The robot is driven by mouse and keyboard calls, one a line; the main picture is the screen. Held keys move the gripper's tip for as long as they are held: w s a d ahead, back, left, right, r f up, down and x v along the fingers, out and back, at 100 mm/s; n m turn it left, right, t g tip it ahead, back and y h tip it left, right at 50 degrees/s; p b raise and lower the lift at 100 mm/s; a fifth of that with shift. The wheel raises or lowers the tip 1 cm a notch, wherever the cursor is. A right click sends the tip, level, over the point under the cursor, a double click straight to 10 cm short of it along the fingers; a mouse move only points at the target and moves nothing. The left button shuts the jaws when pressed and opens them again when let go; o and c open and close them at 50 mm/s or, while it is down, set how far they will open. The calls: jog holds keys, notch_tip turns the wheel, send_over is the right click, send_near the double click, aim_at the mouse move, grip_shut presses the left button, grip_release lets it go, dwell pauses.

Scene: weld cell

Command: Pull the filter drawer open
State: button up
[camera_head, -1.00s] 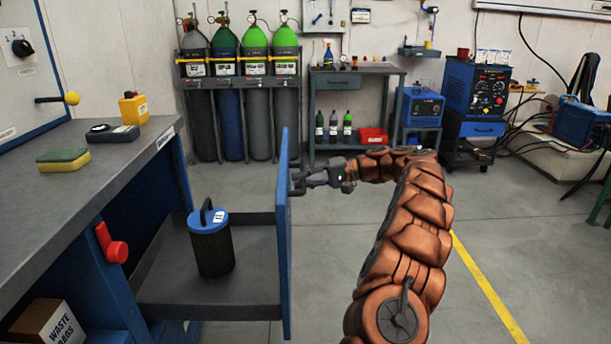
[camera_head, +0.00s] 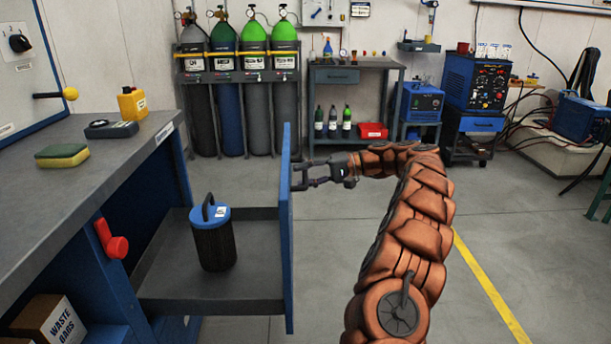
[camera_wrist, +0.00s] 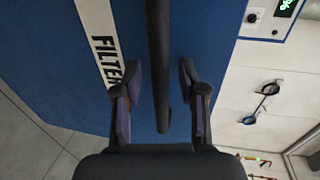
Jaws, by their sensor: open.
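The filter drawer (camera_head: 287,230) stands pulled out from the bench, its blue front facing my arm. A black filter canister with a blue lid (camera_head: 212,240) stands upright inside it. In the wrist view the blue drawer front (camera_wrist: 205,25) carries a white strip lettered "FILTER". The dark bar handle (camera_wrist: 158,60) runs down the middle of that view. My gripper (camera_wrist: 160,75) is open, with one finger on each side of the handle and visible gaps to it. In the head view my gripper (camera_head: 303,175) is at the drawer front, fingers spread.
The grey workbench (camera_head: 60,200) at left holds a sponge (camera_head: 62,155), a meter (camera_head: 111,129) and a yellow bottle (camera_head: 132,103). Gas cylinders (camera_head: 240,110) stand at the back. The floor right of my arm is clear.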

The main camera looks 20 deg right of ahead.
jog(key=shift+d, duration=0.1)
jog(key=v, duration=1.1)
jog(key=shift+d, duration=0.3)
dwell(0.7)
jog(key=shift+s, duration=0.25)
dwell(0.5)
